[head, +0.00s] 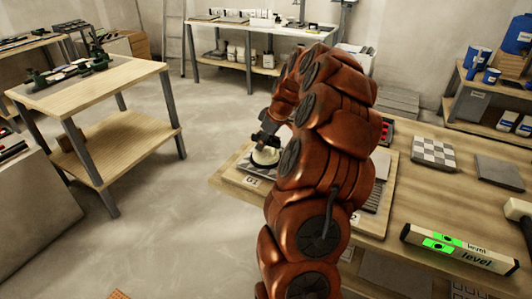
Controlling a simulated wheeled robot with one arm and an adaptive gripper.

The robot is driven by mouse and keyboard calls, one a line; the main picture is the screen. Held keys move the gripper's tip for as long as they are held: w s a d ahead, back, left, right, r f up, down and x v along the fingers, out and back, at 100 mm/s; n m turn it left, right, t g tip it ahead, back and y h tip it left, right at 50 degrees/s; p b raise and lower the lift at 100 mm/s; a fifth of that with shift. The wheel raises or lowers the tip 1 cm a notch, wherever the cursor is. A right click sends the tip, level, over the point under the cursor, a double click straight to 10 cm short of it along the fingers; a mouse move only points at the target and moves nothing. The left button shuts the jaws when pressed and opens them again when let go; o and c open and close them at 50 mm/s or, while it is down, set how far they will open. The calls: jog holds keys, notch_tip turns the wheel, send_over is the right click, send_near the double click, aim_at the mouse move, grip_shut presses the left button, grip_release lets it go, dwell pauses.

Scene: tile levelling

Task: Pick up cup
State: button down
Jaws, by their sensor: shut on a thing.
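My gripper (265,143) is a small dark shape at the end of my copper-coloured arm, near the left end of the wooden workbench (222,181). It points down and is shut on a pale, rounded cup (266,157). The cup is low over a grey tile or tray surface on the bench. I cannot tell whether it touches that surface. My arm hides part of the bench, and the fingers are too small to see in detail.
A level (460,249) with green vials lies at the bench's front right. A checkered tile (433,152) and a grey tile (499,172) lie farther back. A wooden table (100,91) stands left, with clear floor between.

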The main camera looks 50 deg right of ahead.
jog(key=shift+r, duration=0.1)
dwell(0.3)
jog(key=shift+r+b, duration=0.4)
jog(key=shift+r, duration=1.3)
jog(key=s+a+r+b, duration=0.2)
jog(key=s+a+b, duration=0.1)
jog(key=s+a, duration=0.8)
jog(key=w+p+v, duration=0.1)
jog(key=v, duration=0.5)
jog(key=shift+r+p, duration=0.4)
jog(key=shift+r, duration=0.05)
